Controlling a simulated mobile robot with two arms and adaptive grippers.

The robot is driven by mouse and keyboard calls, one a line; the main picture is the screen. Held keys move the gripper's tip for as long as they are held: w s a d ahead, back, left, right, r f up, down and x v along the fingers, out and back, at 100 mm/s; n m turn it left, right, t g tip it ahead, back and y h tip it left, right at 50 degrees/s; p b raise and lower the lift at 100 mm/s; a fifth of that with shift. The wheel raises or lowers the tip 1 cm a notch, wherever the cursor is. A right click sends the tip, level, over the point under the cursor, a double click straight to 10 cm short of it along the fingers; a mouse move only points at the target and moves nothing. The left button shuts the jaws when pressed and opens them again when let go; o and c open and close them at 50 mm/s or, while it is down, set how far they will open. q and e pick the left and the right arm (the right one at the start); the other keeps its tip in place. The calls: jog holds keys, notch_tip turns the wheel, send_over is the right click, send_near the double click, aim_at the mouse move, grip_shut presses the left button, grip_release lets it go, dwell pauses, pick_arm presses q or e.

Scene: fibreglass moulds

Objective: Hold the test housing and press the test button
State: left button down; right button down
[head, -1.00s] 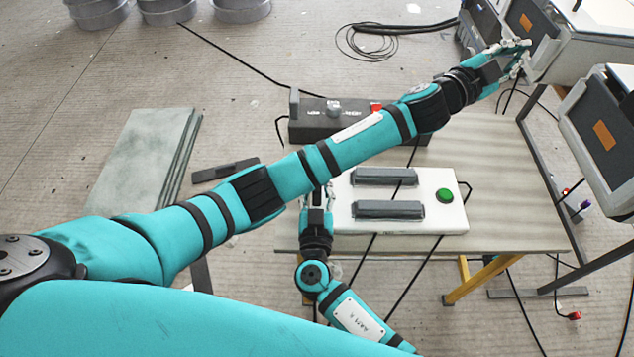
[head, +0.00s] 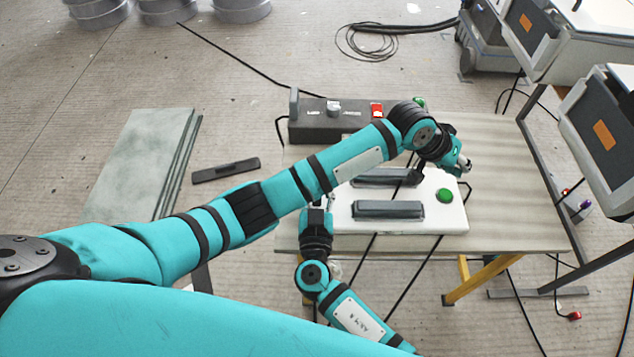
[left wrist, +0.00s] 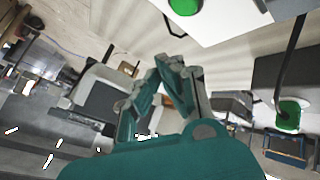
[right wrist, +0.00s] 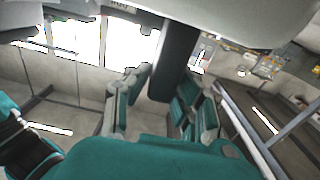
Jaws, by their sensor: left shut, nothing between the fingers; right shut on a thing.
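The test housing (head: 345,215) is a white box with two dark grey bars on top, lying on the table. Its green test button (head: 444,195) is at the right end and also shows at the top of the left wrist view (left wrist: 186,6). My left gripper (head: 461,165) is above the housing's far right side, just beyond the button and apart from it. It is shut and empty. My right gripper (head: 319,202) is at the housing's left end. In the right wrist view it is shut on a dark upright part (right wrist: 172,65) below the white housing.
A dark control box (head: 312,127) with a red switch stands at the table's back left, partly behind my left arm. Grey-and-white machines (head: 610,135) stand at the right. Black cables cross under the housing. The table's right side (head: 520,200) is clear.

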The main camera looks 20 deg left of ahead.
aim_at(445, 191)
pick_arm(q)
jog(key=shift+f, duration=3.25)
jog(key=shift+f, duration=0.15)
jog(key=shift+f, duration=0.3)
jog(key=shift+r, duration=0.4)
